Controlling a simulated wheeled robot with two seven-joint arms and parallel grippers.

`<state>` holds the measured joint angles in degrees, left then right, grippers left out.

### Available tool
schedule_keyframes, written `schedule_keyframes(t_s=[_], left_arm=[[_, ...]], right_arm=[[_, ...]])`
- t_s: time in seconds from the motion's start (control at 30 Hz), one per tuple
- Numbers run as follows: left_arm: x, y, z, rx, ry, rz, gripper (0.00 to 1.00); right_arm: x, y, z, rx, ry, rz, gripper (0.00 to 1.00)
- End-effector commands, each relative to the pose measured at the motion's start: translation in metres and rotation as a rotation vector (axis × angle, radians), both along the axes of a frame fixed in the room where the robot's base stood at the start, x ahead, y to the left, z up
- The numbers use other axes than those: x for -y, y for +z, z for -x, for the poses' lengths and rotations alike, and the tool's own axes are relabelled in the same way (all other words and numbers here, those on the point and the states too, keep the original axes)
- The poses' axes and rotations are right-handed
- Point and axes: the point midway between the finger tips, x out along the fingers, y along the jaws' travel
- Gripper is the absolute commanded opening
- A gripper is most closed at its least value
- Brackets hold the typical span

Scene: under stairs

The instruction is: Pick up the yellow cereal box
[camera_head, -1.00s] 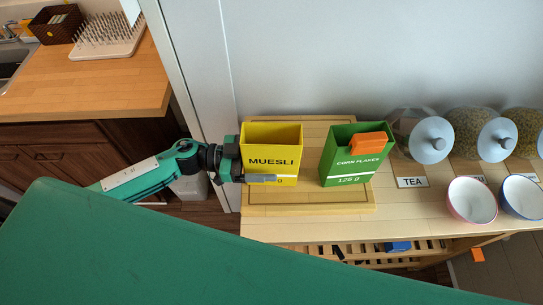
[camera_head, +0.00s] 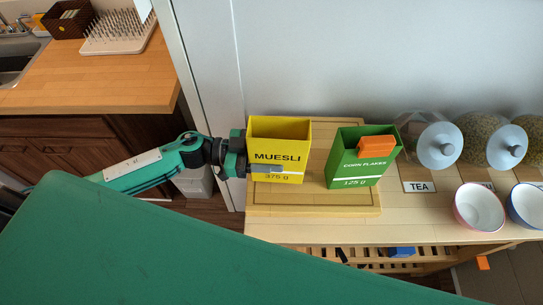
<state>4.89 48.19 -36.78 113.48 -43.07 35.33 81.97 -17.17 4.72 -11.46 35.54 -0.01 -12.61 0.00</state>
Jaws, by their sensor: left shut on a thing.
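The yellow cereal box (camera_head: 278,151), lettered MUESLI, stands upright and open-topped at the left of the wooden board on the table. My left gripper (camera_head: 262,168) reaches it from the left and is shut on it, with one grey finger across its front face below the lettering. The other finger is hidden by the box. I cannot tell whether the box is clear of the board. My right gripper is not in view.
A green CORN FLAKES box (camera_head: 359,171) with an orange clip stands just right. The wooden board (camera_head: 314,203) lies under both boxes. Glass jars (camera_head: 437,143) and bowls (camera_head: 479,207) fill the right side. A pale wall (camera_head: 330,55) rises behind.

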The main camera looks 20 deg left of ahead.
Motion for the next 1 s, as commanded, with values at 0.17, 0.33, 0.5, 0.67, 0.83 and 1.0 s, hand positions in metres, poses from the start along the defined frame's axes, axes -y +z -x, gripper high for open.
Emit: schedule_keyframes(t_s=[0.17, 0.33, 0.5, 0.67, 0.83, 1.0], left_arm=[[-0.001, 0.021, 0.0, 0.004, -0.001, -0.001, 0.3], [-0.001, 0.045, 0.0, 0.004, -0.001, -0.002, 0.3], [0.0, 0.071, 0.0, 0.006, -0.001, -0.001, 0.3], [-0.001, 0.095, 0.0, 0.004, -0.001, -0.002, 0.3], [0.0, 0.119, 0.0, 0.005, -0.001, -0.002, 0.3], [0.0, 0.139, 0.0, 0.003, 0.0, -0.001, 0.3]], right_arm=[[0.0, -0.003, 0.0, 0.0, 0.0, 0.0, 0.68], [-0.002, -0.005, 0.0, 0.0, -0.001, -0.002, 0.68], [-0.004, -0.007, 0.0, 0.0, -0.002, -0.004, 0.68], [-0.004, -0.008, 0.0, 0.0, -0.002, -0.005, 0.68], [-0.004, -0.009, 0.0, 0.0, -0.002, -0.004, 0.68], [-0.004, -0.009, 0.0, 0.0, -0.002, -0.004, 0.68]])
